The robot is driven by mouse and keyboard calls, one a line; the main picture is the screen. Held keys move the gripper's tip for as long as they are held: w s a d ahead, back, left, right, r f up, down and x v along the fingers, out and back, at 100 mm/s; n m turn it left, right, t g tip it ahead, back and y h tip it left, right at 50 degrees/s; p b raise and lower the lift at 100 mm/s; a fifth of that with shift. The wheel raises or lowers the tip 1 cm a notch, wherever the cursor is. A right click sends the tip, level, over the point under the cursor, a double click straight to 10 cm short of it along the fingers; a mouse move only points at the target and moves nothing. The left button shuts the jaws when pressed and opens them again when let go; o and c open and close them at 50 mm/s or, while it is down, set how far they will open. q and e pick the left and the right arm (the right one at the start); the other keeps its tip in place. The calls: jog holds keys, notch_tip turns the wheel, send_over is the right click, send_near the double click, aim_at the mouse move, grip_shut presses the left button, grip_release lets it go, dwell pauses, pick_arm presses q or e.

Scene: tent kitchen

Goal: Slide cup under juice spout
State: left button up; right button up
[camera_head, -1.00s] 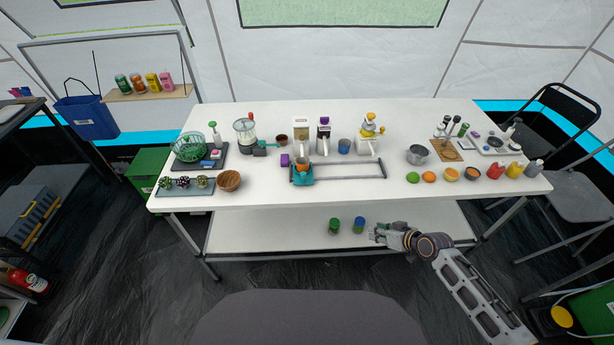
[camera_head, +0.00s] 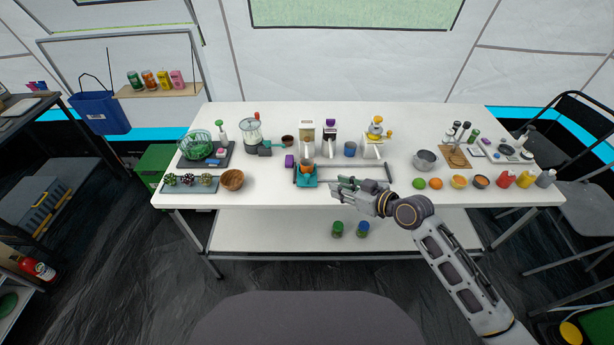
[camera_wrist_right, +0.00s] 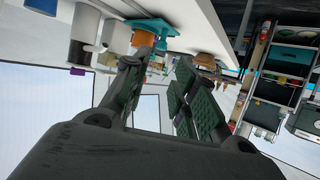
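An orange cup (camera_head: 306,169) sits in a teal slider (camera_head: 306,182) at the left end of a grey rail (camera_head: 355,167) on the white table. In the right wrist view, the cup (camera_wrist_right: 143,38) and slider (camera_wrist_right: 155,25) appear beyond the fingers. Behind stand a tan-topped dispenser (camera_head: 305,130), a purple-topped one (camera_head: 329,127) and a yellow-topped one (camera_head: 375,130); I cannot tell which holds juice. My right gripper (camera_head: 334,188) is over the table's front edge, right of the slider and apart from it. Its fingers are open and empty (camera_wrist_right: 160,85). My left gripper is out of view.
A purple block (camera_head: 289,161) is left of the slider. The front edge between wooden bowl and slider is clear.

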aim_at(308, 176)
jog(key=shift+a+r, duration=0.25)
jog(key=shift+w, duration=0.1)
jog(key=shift+x, duration=6.85)
jog(key=shift+c, duration=0.4)
jog(key=shift+r, duration=0.1)
grip_shut()
